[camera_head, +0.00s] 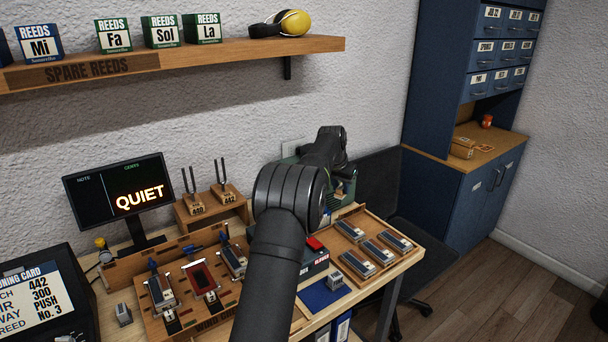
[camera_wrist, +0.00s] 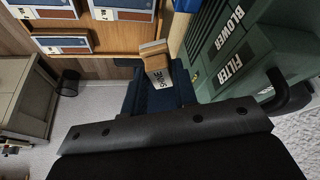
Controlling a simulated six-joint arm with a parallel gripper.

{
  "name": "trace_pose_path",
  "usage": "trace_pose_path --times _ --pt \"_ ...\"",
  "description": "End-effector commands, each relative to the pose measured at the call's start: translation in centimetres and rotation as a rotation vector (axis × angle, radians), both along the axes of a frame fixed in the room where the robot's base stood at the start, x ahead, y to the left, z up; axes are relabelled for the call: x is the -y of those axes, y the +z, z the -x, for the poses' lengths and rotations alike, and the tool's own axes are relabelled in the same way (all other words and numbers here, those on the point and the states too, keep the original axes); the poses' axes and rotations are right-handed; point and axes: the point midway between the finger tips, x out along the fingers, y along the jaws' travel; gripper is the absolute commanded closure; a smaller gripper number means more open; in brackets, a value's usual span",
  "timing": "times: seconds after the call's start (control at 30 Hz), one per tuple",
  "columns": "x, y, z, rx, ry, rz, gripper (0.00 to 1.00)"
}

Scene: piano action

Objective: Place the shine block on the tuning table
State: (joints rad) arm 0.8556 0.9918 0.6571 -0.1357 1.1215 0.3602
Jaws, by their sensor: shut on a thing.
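The shine block (camera_wrist: 160,76) is a small wooden block with a pale end and a label that seems to read SHINE. It is held in my gripper (camera_wrist: 157,68), which is shut on it in the wrist view. The block appears over the right part of the scene, beside the green blower and filter housing (camera_wrist: 245,65). In the head view my arm hides the block, and the gripper's fingertips cannot be made out. The wooden table (camera_head: 388,282) stands below my arm, with a tuner screen reading QUIET (camera_head: 118,195) at its back left.
A wooden tray (camera_head: 392,228) with several reed blocks lies on the table's right. A wooden jig (camera_head: 185,332) with reeds stands at the front left. A blue mat (camera_head: 318,297) bears a small grey block (camera_head: 335,282). Two forks (camera_head: 205,182) stand behind. A shelf (camera_head: 200,60) overhangs the back.

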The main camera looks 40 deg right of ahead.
Motion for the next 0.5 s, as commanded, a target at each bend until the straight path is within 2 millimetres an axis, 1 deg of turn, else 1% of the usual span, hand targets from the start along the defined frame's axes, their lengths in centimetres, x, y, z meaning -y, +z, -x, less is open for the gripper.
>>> trace_pose_path --times 0.03,0.1,0.2,0.33,0.5 --pt "1.9 -1.3 1.4 -0.002 -0.01 -0.002 1.0" --pt "4.0 -2.6 2.9 -0.002 -0.01 -0.002 1.0" --pt "6.3 -4.2 4.6 0.0 -0.008 -0.001 1.0" --pt "8.1 -5.6 6.1 -0.001 -0.004 -0.001 1.0" --pt "8.9 -6.5 6.8 -0.001 0.001 -0.001 1.0"
